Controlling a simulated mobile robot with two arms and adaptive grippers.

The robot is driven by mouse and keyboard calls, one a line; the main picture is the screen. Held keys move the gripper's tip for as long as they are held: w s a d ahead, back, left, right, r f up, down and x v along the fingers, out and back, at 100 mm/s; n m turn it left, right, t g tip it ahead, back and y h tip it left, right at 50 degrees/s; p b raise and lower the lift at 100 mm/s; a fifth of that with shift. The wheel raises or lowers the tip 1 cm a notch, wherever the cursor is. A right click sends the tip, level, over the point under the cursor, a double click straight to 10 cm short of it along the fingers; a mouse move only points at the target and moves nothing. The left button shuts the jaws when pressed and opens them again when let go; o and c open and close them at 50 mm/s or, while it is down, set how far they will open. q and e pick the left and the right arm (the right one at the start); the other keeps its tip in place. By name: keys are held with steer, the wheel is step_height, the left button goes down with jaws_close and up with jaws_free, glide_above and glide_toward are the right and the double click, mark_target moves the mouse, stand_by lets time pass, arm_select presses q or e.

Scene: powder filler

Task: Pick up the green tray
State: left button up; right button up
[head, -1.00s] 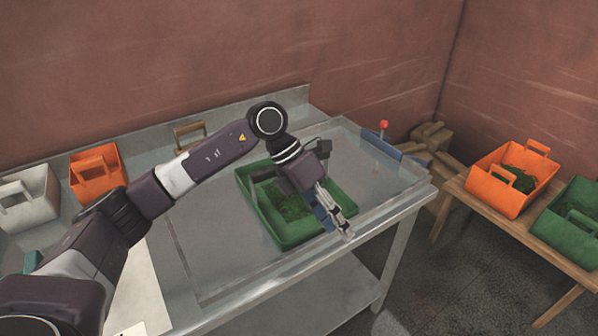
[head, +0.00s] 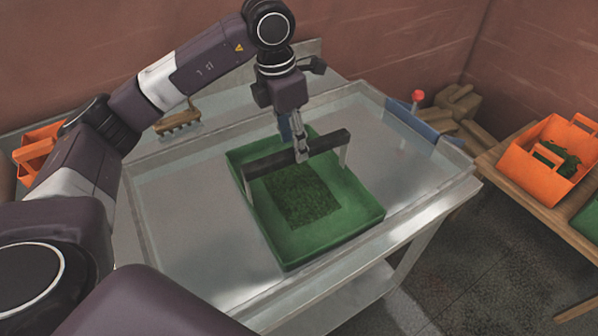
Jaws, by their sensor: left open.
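The green tray (head: 350,228) sits in the shallow clear-walled basin on the metal table, with a square of dark green material (head: 300,197) on its floor. A dark handle bar (head: 270,161) on light posts spans the tray. My left gripper (head: 301,156) points down at the middle of this handle, with its fingers open at the bar. I cannot tell whether the fingers touch it. My right gripper is not in view.
An orange tray (head: 520,168) with green material stands on a wooden bench at the right, with part of a green tray beside it. A red-knobbed lever (head: 417,96) is at the basin's far right corner. A wooden-handled brush (head: 178,121) lies behind. The basin left of the tray is clear.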

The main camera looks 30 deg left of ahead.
arm_select(q)
steer(key=shift+w+f, duration=0.1)
steer(key=shift+f, duration=0.25)
steer(key=shift+d+f, duration=0.1)
steer(key=shift+f, duration=0.05)
steer(key=shift+s+d+f, duration=0.1)
steer(key=shift+s+f, duration=0.1)
steer(key=shift+f, duration=0.2)
steer(key=f+p, duration=0.1)
steer(key=f, duration=0.2)
steer(key=w+d+f+p, duration=0.1)
steer(key=f, duration=0.1)
steer(key=shift+w+f+p, duration=0.1)
steer(key=shift+f+p, duration=0.1)
steer(key=shift+p, duration=0.15)
steer(key=shift+f, duration=0.45)
steer(key=shift+d, duration=0.1)
steer(key=c, duration=1)
jaws_close()
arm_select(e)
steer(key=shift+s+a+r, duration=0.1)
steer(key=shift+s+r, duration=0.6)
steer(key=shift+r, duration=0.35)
arm_select(q)
steer(key=shift+w+r, duration=0.1)
